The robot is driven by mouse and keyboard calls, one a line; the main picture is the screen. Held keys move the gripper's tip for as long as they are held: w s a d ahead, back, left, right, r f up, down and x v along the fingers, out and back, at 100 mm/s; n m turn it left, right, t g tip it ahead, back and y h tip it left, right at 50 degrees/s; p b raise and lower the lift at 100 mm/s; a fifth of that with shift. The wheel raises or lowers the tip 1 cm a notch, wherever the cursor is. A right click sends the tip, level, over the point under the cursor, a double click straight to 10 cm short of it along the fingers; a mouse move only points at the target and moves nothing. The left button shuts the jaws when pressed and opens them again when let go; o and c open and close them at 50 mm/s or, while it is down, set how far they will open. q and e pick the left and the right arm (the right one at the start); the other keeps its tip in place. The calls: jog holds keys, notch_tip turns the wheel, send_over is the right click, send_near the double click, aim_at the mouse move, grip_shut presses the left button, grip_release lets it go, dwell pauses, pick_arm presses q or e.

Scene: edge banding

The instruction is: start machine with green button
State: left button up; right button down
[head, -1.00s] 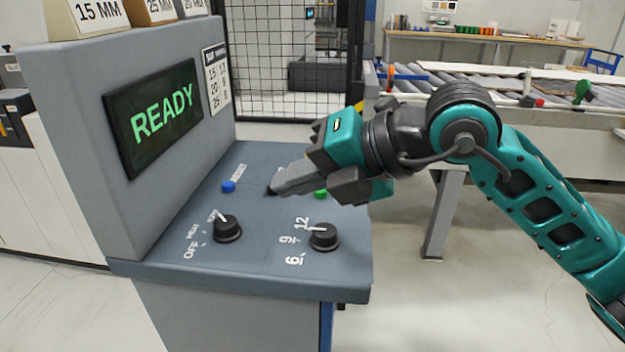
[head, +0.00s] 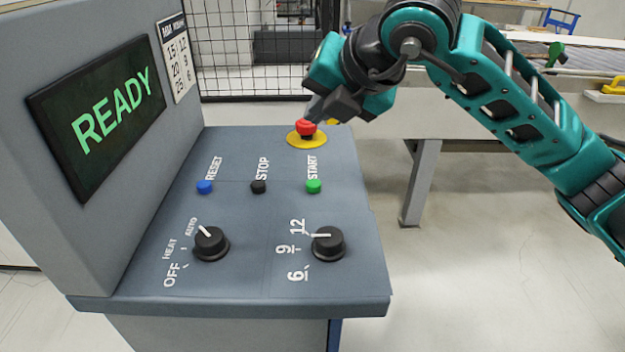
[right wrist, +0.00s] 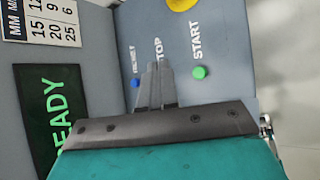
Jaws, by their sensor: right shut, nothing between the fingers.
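The green START button (head: 314,186) sits on the sloped grey control panel (head: 240,270), right of the black STOP button (head: 259,187) and the blue RESET button (head: 205,187). The screen (head: 100,115) reads READY. In the right wrist view the fingers (right wrist: 155,72) are together, left of the green button (right wrist: 200,72), and cover the STOP button. My left gripper is not in view.
The red emergency button (head: 306,128) on its yellow disc (head: 306,141) stands at the panel's far edge, close to my right gripper in the picture. Two black knobs, one for mode (head: 211,244) and one numbered (head: 328,243), stand at the near side. A mesh fence (head: 260,75) is behind.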

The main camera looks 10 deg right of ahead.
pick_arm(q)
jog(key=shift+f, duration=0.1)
pick_arm(e)
jog(key=shift+f, duration=0.15)
jog(key=b, duration=0.5)
send_over(318, 185)
notch_tip(318, 185, down, 8)
jog(key=shift+s+r, duration=0.1)
jog(key=shift+f, duration=0.3)
jog(key=shift+f+b, duration=0.15)
jog(key=shift+b, duration=0.15)
pick_arm(q)
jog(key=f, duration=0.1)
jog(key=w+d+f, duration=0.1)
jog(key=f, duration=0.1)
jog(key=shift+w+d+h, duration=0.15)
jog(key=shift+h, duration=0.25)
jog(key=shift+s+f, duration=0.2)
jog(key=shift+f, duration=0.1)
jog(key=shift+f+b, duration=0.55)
jog(key=shift+b, duration=0.15)
pick_arm(e)
jog(key=shift+f, duration=0.35)
